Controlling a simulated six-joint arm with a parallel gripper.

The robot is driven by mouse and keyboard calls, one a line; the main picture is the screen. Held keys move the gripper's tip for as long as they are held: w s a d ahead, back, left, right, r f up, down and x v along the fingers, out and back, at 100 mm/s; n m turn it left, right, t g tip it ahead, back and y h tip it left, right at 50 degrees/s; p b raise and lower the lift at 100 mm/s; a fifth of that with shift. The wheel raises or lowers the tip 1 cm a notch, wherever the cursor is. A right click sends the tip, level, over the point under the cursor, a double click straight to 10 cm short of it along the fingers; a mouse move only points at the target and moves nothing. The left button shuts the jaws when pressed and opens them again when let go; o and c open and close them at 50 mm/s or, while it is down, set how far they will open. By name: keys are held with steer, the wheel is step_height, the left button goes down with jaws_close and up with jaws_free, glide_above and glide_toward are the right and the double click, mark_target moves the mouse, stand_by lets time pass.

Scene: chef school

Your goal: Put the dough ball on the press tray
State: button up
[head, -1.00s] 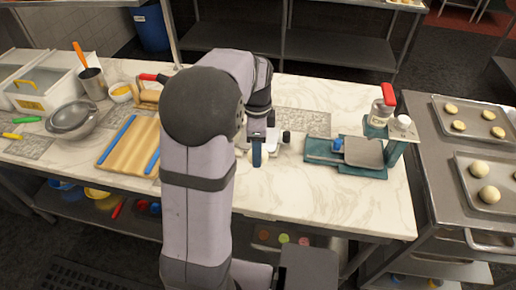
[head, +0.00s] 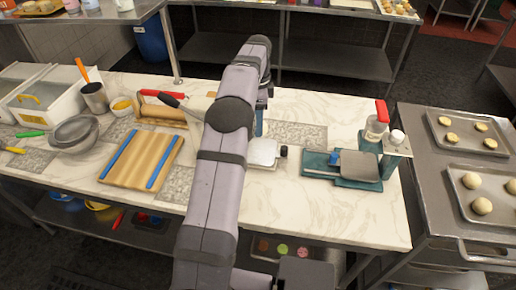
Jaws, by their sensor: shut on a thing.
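My gripper (head: 260,124) is above the counter, just behind the small scale (head: 263,153), and mostly hidden by my arm. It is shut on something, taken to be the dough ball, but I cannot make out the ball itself. The scale's pale plate looks bare where it shows. The teal press (head: 317,172) stands to the right of my gripper, with a flat grey plate (head: 360,166) at its middle and a red-handled part (head: 382,111) at its back right. My gripper is clear of the press.
A steel cart at the right holds trays with dough balls (head: 481,206) and smaller pieces (head: 453,138). At the left are a striped wooden board (head: 143,160), steel bowls (head: 75,132) and white bins (head: 45,95). The marble counter (head: 335,215) is clear in front of the press.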

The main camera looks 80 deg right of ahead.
steer(key=shift+w+d, duration=0.25)
steer(key=shift+d, duration=0.45)
steer(key=p, duration=0.4)
glide_above(258, 150)
steer(key=shift+a+f, duration=0.1)
steer(key=shift+f, duration=4.85)
steer(key=shift+f+b, duration=0.2)
steer(key=shift+b, duration=0.1)
steer(key=o, duration=1.1)
steer(key=shift+r, duration=0.1)
